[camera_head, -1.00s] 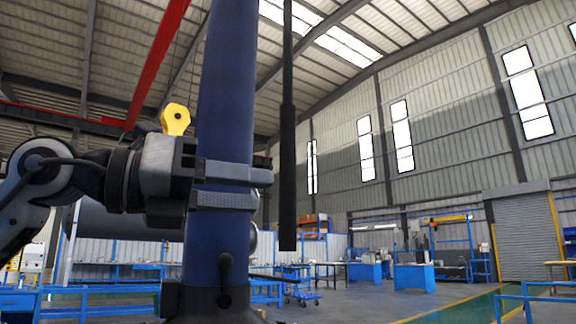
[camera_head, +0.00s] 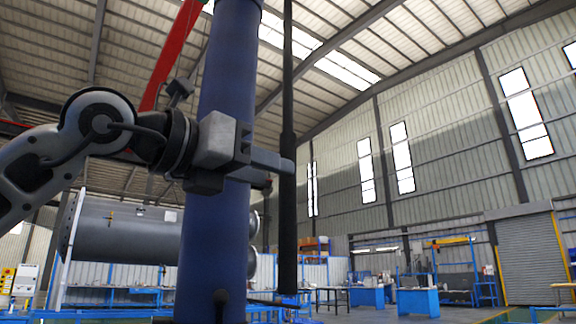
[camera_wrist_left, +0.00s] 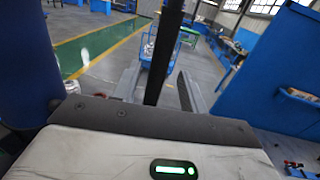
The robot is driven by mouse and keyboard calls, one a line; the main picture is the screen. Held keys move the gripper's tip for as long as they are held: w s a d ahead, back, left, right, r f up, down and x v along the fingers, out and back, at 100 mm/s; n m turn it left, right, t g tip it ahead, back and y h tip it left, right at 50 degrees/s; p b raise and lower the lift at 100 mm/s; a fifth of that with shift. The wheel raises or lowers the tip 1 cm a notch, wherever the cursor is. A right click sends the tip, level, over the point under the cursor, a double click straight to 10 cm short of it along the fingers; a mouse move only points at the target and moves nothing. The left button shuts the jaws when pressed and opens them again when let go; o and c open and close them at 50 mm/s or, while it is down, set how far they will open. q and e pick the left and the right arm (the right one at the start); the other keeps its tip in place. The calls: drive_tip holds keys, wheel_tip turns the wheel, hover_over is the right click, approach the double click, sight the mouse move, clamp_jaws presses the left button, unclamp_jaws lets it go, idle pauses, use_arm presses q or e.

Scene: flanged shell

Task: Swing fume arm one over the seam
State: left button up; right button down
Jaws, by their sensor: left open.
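A thick dark blue tube, likely the fume arm (camera_head: 216,255), stands nearly upright in the head view, with a small dark handle (camera_head: 220,298) low on it. My left gripper (camera_head: 284,162) crosses in front of the tube, fingers pointing right toward a thin black pole (camera_head: 288,215). In the left wrist view the gripper (camera_wrist_left: 158,88) is open. The black pole (camera_wrist_left: 163,50) shows between its fingers; I cannot tell whether they touch it. A dark blue surface (camera_wrist_left: 25,60) at the left edge may be the tube. No seam can be made out. My right gripper is out of view.
A large grey cylindrical vessel (camera_head: 130,240) lies behind my left arm. Blue workbenches (camera_head: 417,302) and a roller door (camera_head: 527,260) stand far back. A blue panel (camera_wrist_left: 275,75) is at the right in the wrist view. The floor between looks open.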

sight(288, 179)
use_arm(q)
drive_tip(key=p+x, duration=0.1)
drive_tip(key=x, duration=0.4)
clamp_jaws()
